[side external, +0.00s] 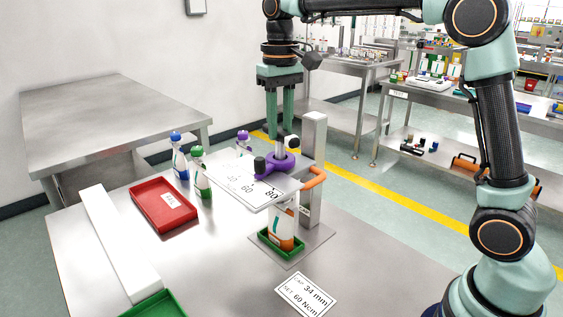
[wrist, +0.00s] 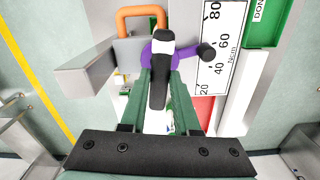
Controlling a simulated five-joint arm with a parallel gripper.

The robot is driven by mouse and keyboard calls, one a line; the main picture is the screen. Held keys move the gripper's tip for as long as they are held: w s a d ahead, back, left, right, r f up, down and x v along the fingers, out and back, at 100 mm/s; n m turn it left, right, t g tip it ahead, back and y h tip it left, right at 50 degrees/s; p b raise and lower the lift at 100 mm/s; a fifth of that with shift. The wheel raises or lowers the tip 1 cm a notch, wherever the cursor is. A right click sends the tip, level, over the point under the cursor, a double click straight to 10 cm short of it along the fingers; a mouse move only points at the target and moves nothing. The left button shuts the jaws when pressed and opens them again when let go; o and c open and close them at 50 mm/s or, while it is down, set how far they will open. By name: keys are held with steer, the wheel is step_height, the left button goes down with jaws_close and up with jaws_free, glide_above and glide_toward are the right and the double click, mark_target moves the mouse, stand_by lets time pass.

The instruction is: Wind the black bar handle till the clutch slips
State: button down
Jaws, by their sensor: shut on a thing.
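The black bar handle (wrist: 158,88) with a white part sits above a purple hub (side external: 277,166) on the stand's metal plate. My gripper (wrist: 160,85) comes down from above with its green fingers shut on the bar; in the side view its fingertips (side external: 281,133) are just over the hub. A purple arm with a black knob (wrist: 208,52) reaches from the hub to the edge of the white scale (wrist: 222,50), near 40 to 60. A white and orange bottle (side external: 281,225) stands below the plate in a green tray (side external: 280,245). Its cap is hidden.
An orange handle (side external: 314,177) juts beside the grey post (side external: 313,150). A card (side external: 305,295) on the table reads cap 34 mm, set 60 Ncm. A red tray (side external: 163,204), several bottles (side external: 180,160) and a long white bar (side external: 118,243) stand left. The front right tabletop is clear.

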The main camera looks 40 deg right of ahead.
steer(key=m, duration=0.3)
steer(key=shift+m, duration=2)
steer(key=c, duration=0.6)
jaws_free()
steer(key=shift+c, duration=0.2)
step_height(320, 180, up, 12)
